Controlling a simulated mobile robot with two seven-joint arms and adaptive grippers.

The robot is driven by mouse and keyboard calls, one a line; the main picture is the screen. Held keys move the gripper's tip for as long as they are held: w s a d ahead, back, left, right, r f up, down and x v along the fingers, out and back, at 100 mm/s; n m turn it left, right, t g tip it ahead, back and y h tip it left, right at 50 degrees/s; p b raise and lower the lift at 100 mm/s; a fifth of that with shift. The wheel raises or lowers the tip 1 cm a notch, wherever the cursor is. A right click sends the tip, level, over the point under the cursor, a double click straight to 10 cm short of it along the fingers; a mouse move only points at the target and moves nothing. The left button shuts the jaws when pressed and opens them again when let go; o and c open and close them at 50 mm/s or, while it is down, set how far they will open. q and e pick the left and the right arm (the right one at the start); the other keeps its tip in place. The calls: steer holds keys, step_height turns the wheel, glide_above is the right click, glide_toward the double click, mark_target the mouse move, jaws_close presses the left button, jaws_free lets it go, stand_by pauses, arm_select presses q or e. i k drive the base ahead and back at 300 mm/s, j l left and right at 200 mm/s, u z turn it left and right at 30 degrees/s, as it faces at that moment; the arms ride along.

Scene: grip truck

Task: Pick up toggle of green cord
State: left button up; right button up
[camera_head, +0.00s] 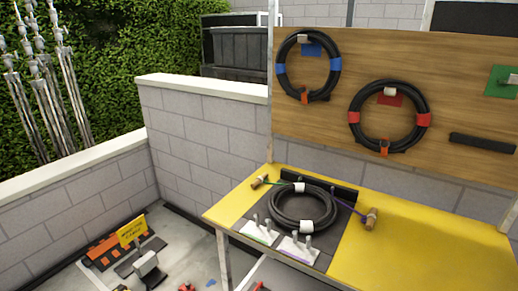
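The green cord (282,183) lies near the back left of the yellow tabletop, next to a black cable coil (278,212). Its toggle (259,182) is a short brown piece at the cord's left end, near the table's left back edge. A purple cord (345,205) runs to the right of the coil and ends in a similar brown toggle (370,218). The coil has white bands and sits on a dark mat. Neither of my grippers is in view.
Two white plates with upright pegs (259,231) (298,249) stand in front of the coil. A wooden board (450,85) behind the table holds hanging cable coils. The yellow table's right side (430,250) is clear. A low block wall (200,125) stands left.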

mark_target(260, 180)
steer(key=i+j+z, duration=0.3)
steer(key=i+j, duration=0.15)
steer(key=i+j+z, duration=0.35)
steer(key=i+j, duration=0.25)
